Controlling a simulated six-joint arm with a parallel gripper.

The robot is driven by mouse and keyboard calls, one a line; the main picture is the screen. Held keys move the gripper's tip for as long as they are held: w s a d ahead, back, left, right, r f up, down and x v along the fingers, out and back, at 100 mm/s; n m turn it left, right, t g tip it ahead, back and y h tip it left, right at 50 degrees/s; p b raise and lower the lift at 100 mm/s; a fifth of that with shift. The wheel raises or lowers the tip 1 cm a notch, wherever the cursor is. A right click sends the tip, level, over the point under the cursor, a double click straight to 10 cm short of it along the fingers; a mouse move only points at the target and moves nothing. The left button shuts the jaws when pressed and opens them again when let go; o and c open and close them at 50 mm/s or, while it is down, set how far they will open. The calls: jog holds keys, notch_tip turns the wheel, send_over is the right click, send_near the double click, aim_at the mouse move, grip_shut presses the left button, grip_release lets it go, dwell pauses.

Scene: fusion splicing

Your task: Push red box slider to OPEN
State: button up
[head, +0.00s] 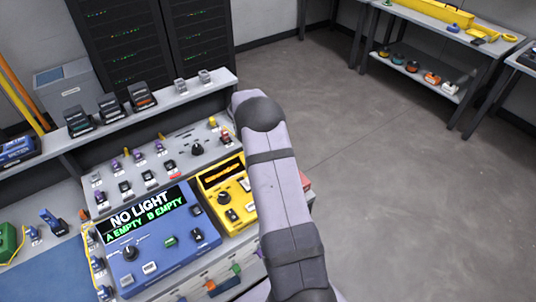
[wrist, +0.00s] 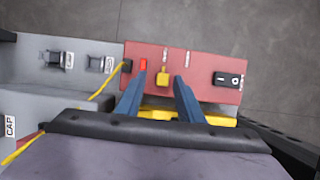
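The red box (wrist: 200,62) lies ahead of my gripper in the wrist view. In the head view only a sliver of it (head: 306,183) shows beside my arm. A small yellow block (wrist: 162,77), apparently its slider, stands on the box near a red patch (wrist: 143,65). Small labels there are too blurred to read. My gripper (wrist: 159,84) is open, its two blue fingers apart. In the head view my arm hides the gripper.
A black switch (wrist: 228,79) is on the red box's right. A yellow cable (wrist: 108,82) runs to a black connector at its left end. The blue unit (head: 160,245) reads "NO LIGHT, A EMPTY B EMPTY". A yellow unit (head: 213,180) stands beside it. Open floor lies right.

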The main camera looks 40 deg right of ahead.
jog(key=b+v, duration=0.2)
jog(key=v, duration=0.5)
jog(key=shift+r, duration=0.1)
dwell(0.4)
jog(key=s+a+m, duration=0.1)
jog(key=a, duration=0.1)
jog(key=s+a+r+m+y, duration=0.1)
jog(key=s+a+m, duration=0.1)
jog(key=a, duration=0.1)
jog(key=s+a+r+m, duration=0.1)
jog(key=a, duration=0.2)
jog(key=shift+s+a, duration=0.2)
jog(key=shift+s, duration=0.1)
jog(key=s+a+m+y, duration=0.2)
jog(key=s+a+m, duration=0.55)
jog(key=s, duration=0.35)
jog(key=s+a+m+y, duration=0.2)
jog(key=s+a+m, duration=0.5)
jog(key=s+a, duration=0.3)
notch_tip(320, 180, down, 18)
jog(key=d+b, duration=0.1)
jog(key=b, duration=1.6)
jog(key=shift+s+b, duration=0.25)
jog(key=shift+b, duration=0.05)
